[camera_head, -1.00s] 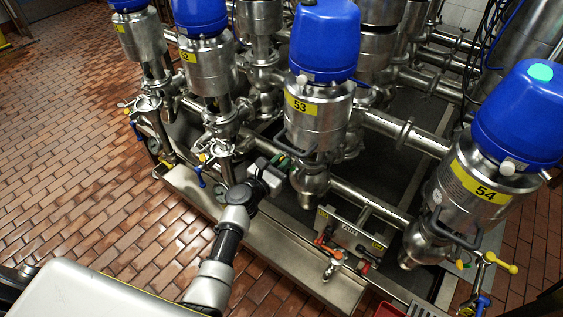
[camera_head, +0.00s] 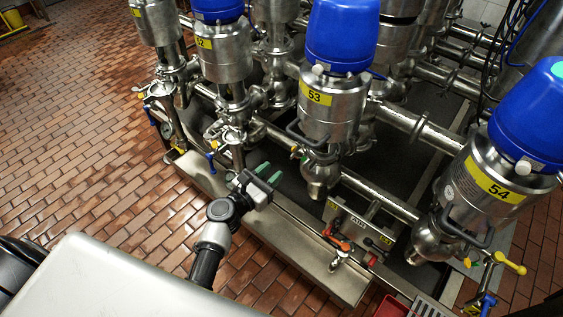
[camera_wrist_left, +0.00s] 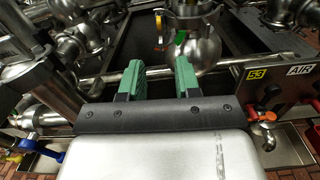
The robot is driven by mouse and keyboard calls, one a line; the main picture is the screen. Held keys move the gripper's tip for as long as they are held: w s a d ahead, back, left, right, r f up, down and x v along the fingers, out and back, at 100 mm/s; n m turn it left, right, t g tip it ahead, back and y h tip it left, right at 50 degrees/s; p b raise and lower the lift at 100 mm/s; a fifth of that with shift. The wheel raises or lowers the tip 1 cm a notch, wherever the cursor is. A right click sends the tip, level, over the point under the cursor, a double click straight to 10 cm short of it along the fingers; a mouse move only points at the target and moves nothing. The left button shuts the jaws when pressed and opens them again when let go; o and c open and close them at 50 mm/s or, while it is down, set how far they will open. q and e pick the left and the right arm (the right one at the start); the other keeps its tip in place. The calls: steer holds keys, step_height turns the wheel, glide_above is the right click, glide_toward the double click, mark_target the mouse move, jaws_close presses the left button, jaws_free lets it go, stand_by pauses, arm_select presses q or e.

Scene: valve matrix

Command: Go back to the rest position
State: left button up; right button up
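My left gripper (camera_head: 268,174) has two green fingers that stand apart with nothing between them. They also show in the left wrist view (camera_wrist_left: 160,78), spread apart and empty. The gripper is over the metal ledge of the valve frame, below and left of valve 53 (camera_head: 329,108), and looks clear of it. Valve 53 is a steel body with a blue cap and a yellow label. My right gripper does not show.
Valve 52 (camera_head: 224,65) stands to the left and valve 54 (camera_head: 488,190) to the right. An AIR panel (camera_head: 359,224) with red and orange handles sits between 53 and 54. Steel pipes run behind. Brick floor (camera_head: 110,150) at the left is free.

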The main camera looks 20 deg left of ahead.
arm_select(q)
steer(key=shift+s+a, duration=0.25)
steer(key=shift+s, duration=0.35)
steer(key=s+d+f+m+g+y, duration=0.1)
steer(key=s+f+m+g, duration=0.3)
steer(key=f, duration=0.5)
steer(key=s+d+f+m+g+y+p, duration=0.1)
steer(key=s+f+m+g, duration=0.2)
steer(key=s+f+m, duration=0.55)
steer(key=s+d+f+m+g+y, duration=0.1)
steer(key=s+f+m+g, duration=0.25)
steer(key=f, duration=0.75)
steer(key=s+a+f+m+g+y, duration=0.1)
steer(key=s+a+f+m, duration=0.1)
steer(key=s+m, duration=0.4)
steer(key=s+a+f+m+g+y, duration=0.1)
steer(key=s+f+m, duration=0.4)
steer(key=s, duration=0.6)
steer(key=s+a+f+m+g+y, duration=0.1)
steer(key=s+a+f+m+g, duration=0.2)
steer(key=s+m, duration=0.3)
steer(key=s+f, duration=0.1)
steer(key=s, duration=0.2)
steer(key=shift+s+m+p, duration=0.15)
steer(key=shift+m+p, duration=0.2)
steer(key=shift+m, duration=0.05)
